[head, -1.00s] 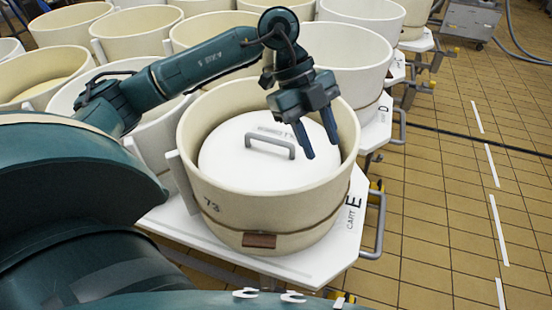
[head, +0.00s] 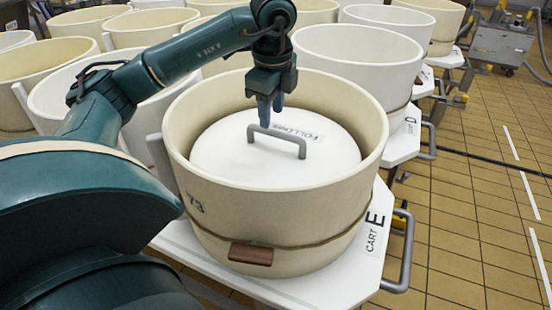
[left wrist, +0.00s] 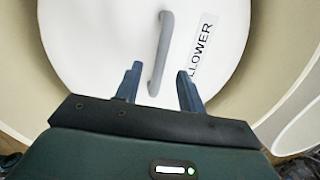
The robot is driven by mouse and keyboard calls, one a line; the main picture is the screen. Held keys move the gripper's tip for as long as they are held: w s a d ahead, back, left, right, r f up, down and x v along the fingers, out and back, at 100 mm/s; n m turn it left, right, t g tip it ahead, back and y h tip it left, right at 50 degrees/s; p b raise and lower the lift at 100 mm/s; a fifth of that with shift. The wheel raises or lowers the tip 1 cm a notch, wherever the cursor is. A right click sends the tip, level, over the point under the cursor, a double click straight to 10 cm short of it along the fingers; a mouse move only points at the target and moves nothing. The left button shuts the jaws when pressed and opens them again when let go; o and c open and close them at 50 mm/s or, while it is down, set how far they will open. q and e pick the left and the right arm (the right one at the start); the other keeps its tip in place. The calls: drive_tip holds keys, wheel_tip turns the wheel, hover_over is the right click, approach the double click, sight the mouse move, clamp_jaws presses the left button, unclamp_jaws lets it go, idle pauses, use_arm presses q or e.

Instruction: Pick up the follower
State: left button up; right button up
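The follower (head: 235,160) is a white round lid lying inside a cream tub (head: 275,220) marked 73. It has a grey bar handle (head: 284,136) and a label reading FOLLOWER. My left gripper (head: 266,116) points down at the left part of the handle. In the left wrist view the open fingers (left wrist: 158,80) stand on either side of the grey handle (left wrist: 163,45), with gaps on both sides. The white follower (left wrist: 90,40) fills the middle of that view. I cannot tell whether the fingertips are level with the bar or just above it. My right gripper is not in view.
The tub stands on a white cart (head: 375,255) labelled CART E with a grey side handle (head: 402,255). Several other tubs, such as a white one (head: 355,70), crowd behind and left. Tiled floor (head: 470,210) on the right is clear.

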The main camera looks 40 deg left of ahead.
sight(276, 133)
use_arm(q)
drive_tip(key=shift+w+a+f, duration=0.1)
drive_tip(key=shift+f, duration=0.8)
drive_tip(key=f+b, duration=0.1)
drive_tip(key=f, duration=0.1)
drive_tip(key=w+f+b, duration=0.1)
drive_tip(key=f, duration=0.1)
drive_tip(key=shift+f, duration=0.65)
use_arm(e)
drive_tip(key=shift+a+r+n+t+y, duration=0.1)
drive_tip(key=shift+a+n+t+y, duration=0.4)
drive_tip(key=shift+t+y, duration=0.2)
use_arm(q)
drive_tip(key=shift+c, duration=0.3)
clamp_jaws()
drive_tip(key=shift+w+r, duration=0.1)
drive_tip(key=shift+r, duration=0.05)
